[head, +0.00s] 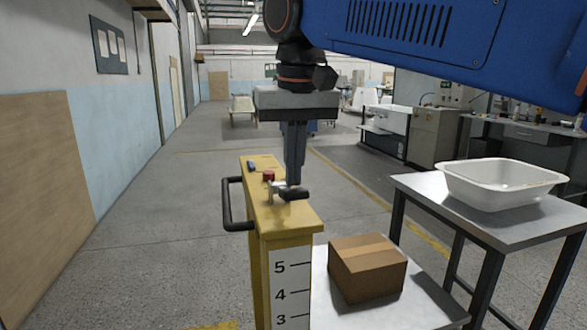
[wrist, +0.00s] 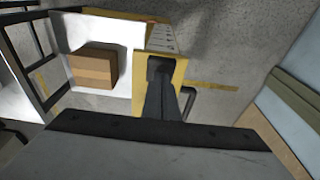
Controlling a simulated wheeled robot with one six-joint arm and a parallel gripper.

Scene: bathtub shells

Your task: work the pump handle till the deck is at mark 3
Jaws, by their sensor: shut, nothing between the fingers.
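A yellow post (head: 285,228) carries a scale plate (head: 290,290) with marks 5, 4 and 3 showing; the plate also shows in the wrist view (wrist: 166,38). The pump handle has a black grip (head: 294,195) over the post's top; it shows in the wrist view (wrist: 158,66). My gripper (head: 294,184) is shut and empty, pointing down, its tips right at the black grip; whether they touch it I cannot tell. The pale deck (head: 335,308) lies beside the post and bears a cardboard box (head: 367,268). Which mark the deck stands at I cannot tell.
A red knob (head: 269,176) and a blue piece (head: 251,165) sit on the post's top. A black bar handle (head: 229,205) sticks out on its left. A table (head: 420,190) with a white tub shell (head: 500,184) stands right. The floor at left is clear.

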